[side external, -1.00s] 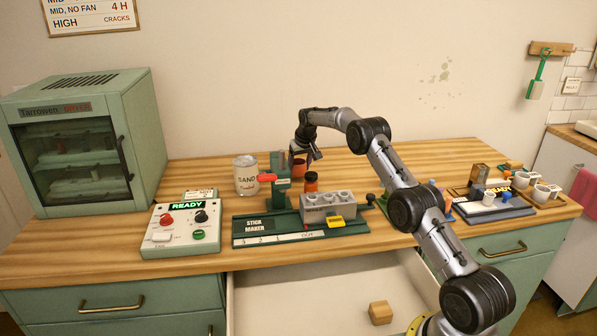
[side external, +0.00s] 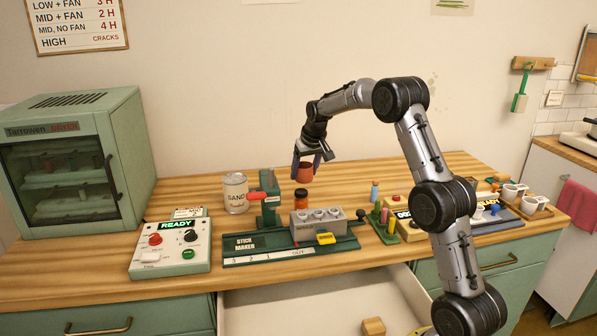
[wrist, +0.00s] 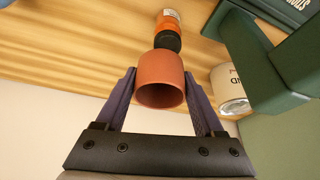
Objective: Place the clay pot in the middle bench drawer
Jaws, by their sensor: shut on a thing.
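The clay pot (side external: 304,172) is a small reddish-brown cup, held in the air above the back of the bench. My gripper (side external: 307,168) is shut on it, one finger on each side. In the wrist view the pot (wrist: 160,82) sits between the two fingers (wrist: 163,92), its open mouth facing the camera. The middle bench drawer (side external: 300,312) is pulled open below the bench front. A wooden block (side external: 373,326) lies inside it, and the rest of its visible floor is bare.
The stick maker (side external: 270,246), with a grey mould block (side external: 318,224), stands between the pot and the drawer. An orange jar (side external: 301,199) and a sand can (side external: 235,193) stand near the pot. A control box (side external: 170,250) is at left.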

